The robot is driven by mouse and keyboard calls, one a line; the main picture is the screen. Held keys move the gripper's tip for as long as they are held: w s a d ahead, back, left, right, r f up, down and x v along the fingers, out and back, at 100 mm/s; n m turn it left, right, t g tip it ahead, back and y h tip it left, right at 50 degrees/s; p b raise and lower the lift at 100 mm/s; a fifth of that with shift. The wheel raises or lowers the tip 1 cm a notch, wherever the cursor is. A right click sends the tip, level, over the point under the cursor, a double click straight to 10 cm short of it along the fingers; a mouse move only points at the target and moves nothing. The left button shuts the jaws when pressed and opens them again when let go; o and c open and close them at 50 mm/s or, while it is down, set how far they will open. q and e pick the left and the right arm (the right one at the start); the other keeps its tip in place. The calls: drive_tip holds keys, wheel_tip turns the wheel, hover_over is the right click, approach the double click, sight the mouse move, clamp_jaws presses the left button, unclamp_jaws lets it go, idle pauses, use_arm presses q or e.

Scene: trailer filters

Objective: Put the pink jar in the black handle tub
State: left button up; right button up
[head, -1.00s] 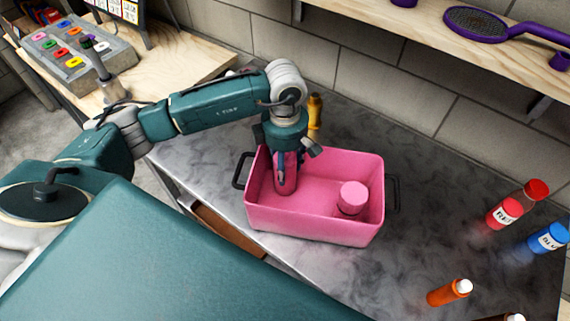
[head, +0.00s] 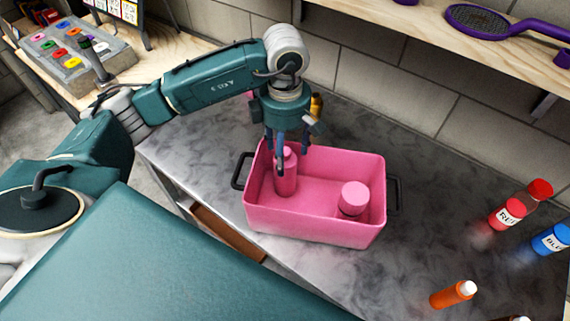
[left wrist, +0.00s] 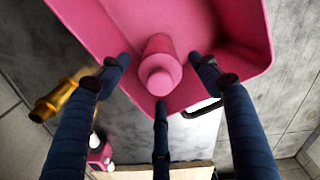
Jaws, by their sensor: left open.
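The pink tub with black handles (head: 320,228) stands on the grey counter. A pink jar (head: 287,180) stands upright inside it near the left end; it also shows in the left wrist view (left wrist: 159,75). A second, shorter pink jar (head: 353,197) stands in the tub's right part. My left gripper (head: 287,150) is open just above the left jar, its fingers spread around the jar's top without gripping it. Its open fingers also show in the left wrist view (left wrist: 159,80). My right gripper is not in view.
A yellow bottle (head: 316,106) stands behind the tub. A wooden shelf (head: 420,18) with a purple sieve (head: 485,20) hangs above.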

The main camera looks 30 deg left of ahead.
use_arm(q)
wheel_tip(320, 180, up, 6)
drive_tip(key=shift+f+b, duration=0.1)
drive_tip(key=shift+b, duration=0.3)
